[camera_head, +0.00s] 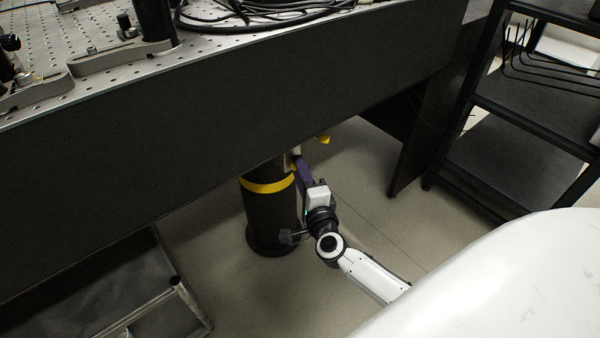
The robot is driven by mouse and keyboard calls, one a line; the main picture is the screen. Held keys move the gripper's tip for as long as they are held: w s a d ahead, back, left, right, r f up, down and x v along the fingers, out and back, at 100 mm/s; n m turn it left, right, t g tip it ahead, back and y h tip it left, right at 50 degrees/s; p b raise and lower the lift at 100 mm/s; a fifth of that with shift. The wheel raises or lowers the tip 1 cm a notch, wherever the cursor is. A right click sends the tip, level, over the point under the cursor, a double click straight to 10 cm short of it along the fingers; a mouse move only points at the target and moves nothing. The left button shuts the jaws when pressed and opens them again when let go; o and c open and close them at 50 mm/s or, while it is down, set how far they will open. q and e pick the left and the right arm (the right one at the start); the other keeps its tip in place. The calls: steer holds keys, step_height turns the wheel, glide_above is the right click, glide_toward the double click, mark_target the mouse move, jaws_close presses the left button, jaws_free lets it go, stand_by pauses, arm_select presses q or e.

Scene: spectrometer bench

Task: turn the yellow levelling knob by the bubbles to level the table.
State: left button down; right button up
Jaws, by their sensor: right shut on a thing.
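My right gripper (297,165) is below the table's lower edge, beside the top of a thick black leg with a yellow band (267,186). It is shut on a small yellow part, most likely the yellow levelling knob, mostly hidden by the fingers. Another yellow piece (323,139) shows just under the table edge, to the right of the gripper and apart from it. The table (230,118) has a deep dark side panel and a perforated metal top. I cannot make out any bubbles. My left gripper is out of view.
Coiled black cables (255,14) and metal mounts (122,60) sit on the tabletop. A black shelf rack (515,165) stands at the right. A metal-framed cart (165,300) is at the lower left. Grey floor is open around the leg.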

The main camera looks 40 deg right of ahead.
steer(key=shift+a, duration=0.1)
stand_by(0.3)
steer(key=o, duration=1)
steer(key=shift+o, duration=0.2)
steer(key=shift+s, duration=0.1)
arm_select(q)
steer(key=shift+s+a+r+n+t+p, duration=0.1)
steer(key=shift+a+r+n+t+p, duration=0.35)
steer(key=shift+p, duration=0.65)
arm_select(e)
steer(key=v, duration=1)
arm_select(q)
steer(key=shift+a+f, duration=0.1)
